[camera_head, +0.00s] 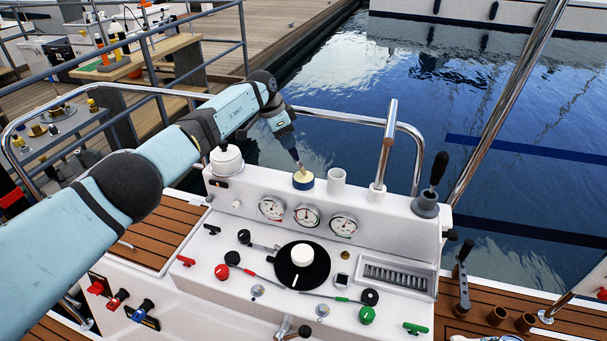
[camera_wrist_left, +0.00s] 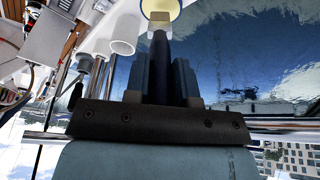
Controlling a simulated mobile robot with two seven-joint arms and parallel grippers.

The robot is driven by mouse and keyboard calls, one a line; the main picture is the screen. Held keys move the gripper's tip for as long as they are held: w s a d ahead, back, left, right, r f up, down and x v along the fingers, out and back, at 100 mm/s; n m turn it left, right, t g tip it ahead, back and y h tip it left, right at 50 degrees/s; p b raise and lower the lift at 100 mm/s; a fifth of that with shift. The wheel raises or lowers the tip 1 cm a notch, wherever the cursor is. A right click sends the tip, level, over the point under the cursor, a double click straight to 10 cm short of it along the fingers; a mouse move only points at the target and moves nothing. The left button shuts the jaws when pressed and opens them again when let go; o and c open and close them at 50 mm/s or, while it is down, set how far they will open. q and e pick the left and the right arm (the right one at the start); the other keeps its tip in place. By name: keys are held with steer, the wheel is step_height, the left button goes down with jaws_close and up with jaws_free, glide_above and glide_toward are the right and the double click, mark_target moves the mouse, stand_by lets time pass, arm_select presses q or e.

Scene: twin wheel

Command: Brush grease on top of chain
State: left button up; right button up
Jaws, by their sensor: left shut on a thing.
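My left gripper (camera_head: 285,134) hangs over the back of the white console, above the grease tub. It is shut on a brush, whose dark handle (camera_wrist_left: 161,72) shows between the fingers in the left wrist view. The brush's pale tip (camera_wrist_left: 159,36) points down at the open tub of yellowish grease (camera_head: 303,180), which has a blue band. The tip is at or in the tub; I cannot tell how deep. A dark ribbed strip (camera_head: 396,278), which looks like the chain, lies in a rectangular recess at the console's right. My right gripper is out of view.
A white cup (camera_head: 336,180) stands beside the tub, with a chrome post (camera_head: 386,145) further right. Gauges (camera_head: 306,215), a black dial (camera_head: 301,266) and several levers crowd the console. A black-handled lever (camera_head: 438,170) rises at the right. Water lies behind.

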arm_select(q)
steer(key=shift+f, duration=0.45)
stand_by(0.6)
stand_by(1.5)
steer(key=shift+r+p, duration=0.6)
steer(key=shift+p, duration=0.1)
step_height(320, 180, up, 6)
steer(key=p, duration=0.5)
steer(key=shift+f, duration=0.1)
stand_by(0.4)
